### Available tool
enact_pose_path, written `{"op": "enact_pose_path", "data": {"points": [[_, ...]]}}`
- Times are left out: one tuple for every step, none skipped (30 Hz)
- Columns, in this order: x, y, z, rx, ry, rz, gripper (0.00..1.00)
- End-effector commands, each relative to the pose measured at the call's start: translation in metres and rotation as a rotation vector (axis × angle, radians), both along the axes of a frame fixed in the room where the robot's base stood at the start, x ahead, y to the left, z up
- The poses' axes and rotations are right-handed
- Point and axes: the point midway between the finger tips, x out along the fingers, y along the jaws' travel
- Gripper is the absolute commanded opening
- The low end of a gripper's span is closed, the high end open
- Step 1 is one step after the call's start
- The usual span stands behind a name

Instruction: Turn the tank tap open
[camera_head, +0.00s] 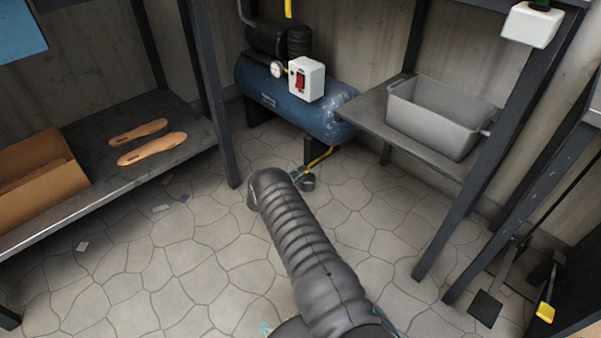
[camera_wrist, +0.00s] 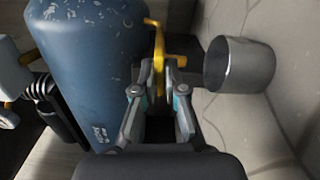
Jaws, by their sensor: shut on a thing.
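The blue tank (camera_head: 283,97) of a compressor stands against the back wall in the head view and fills the left of the wrist view (camera_wrist: 82,62). The yellow tap (camera_wrist: 157,42) is beside the tank in the wrist view. It shows as a small yellow piece low under the tank in the head view (camera_head: 319,158). My gripper (camera_wrist: 160,72) is shut on the tap, its two fingers on either side of the yellow part. A grey metal cup (camera_wrist: 238,66) is just right of the tap. It also shows on the floor in the head view (camera_head: 308,184).
A white box with a red switch (camera_head: 305,79) is on the tank. A shelf with two soles (camera_head: 152,149) and a cardboard box (camera_head: 40,180) stands at left. A grey basin (camera_head: 435,122) rests on a stand at right. The stone floor between is mostly clear.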

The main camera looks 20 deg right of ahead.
Motion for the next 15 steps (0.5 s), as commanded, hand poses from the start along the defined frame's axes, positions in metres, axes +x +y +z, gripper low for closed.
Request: {"op": "enact_pose_path", "data": {"points": [[-0.0002,-0.0001,-0.0004,-0.011,0.031,0.0,0.0],[-0.0002,-0.0001,-0.0004,-0.019,0.054,0.0,0.0],[-0.0003,0.0,-0.0004,-0.031,0.086,0.0,0.0],[-0.0003,0.0,-0.0004,-0.04,0.11,0.0,0.0],[-0.0003,0.0,-0.0004,-0.048,0.136,0.0,0.0],[-0.0003,0.0,-0.0004,-0.061,0.17,0.0,0.0],[-0.0003,0.0,-0.0005,-0.071,0.198,0.0,0.0],[-0.0003,0.0,-0.0005,-0.08,0.224,0.0,0.0],[-0.0003,0.0,-0.0005,-0.094,0.261,0.0,0.0],[-0.0004,0.0,-0.0005,-0.104,0.288,0.0,0.0],[-0.0004,0.0,-0.0005,-0.113,0.314,0.0,0.0],[-0.0004,0.0,-0.0005,-0.127,0.351,0.0,0.0],[-0.0003,0.0,-0.0005,-0.136,0.377,0.0,0.0],[-0.0004,0.0,-0.0005,-0.146,0.404,0.0,0.0],[-0.0004,0.0,-0.0006,-0.159,0.44,0.0,0.0]]}}
